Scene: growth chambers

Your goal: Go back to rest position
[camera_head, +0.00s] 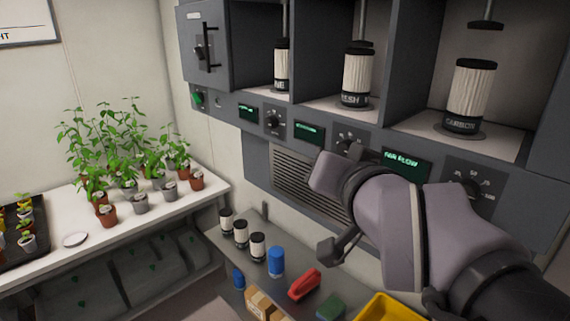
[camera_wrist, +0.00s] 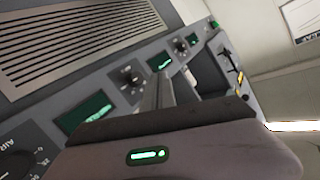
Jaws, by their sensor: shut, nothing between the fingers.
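My gripper (camera_head: 340,249) is in front of the grey control panel, below its row of dials, with the arm reaching in from the lower right. In the wrist view the shut, empty fingers (camera_wrist: 158,92) point toward the panel with its dials and green displays. I cannot tell from these views whether the fingers touch the panel. My wrist hides part of the vent grille (camera_head: 300,190) and part of a dial.
Three open bays hold white ribbed cartridges (camera_head: 470,95). Below, a shelf carries small canisters (camera_head: 241,234), a blue container (camera_head: 276,262), a red item (camera_head: 304,284) and a yellow bin (camera_head: 390,308). Potted plants (camera_head: 140,203) stand on a white bench at left.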

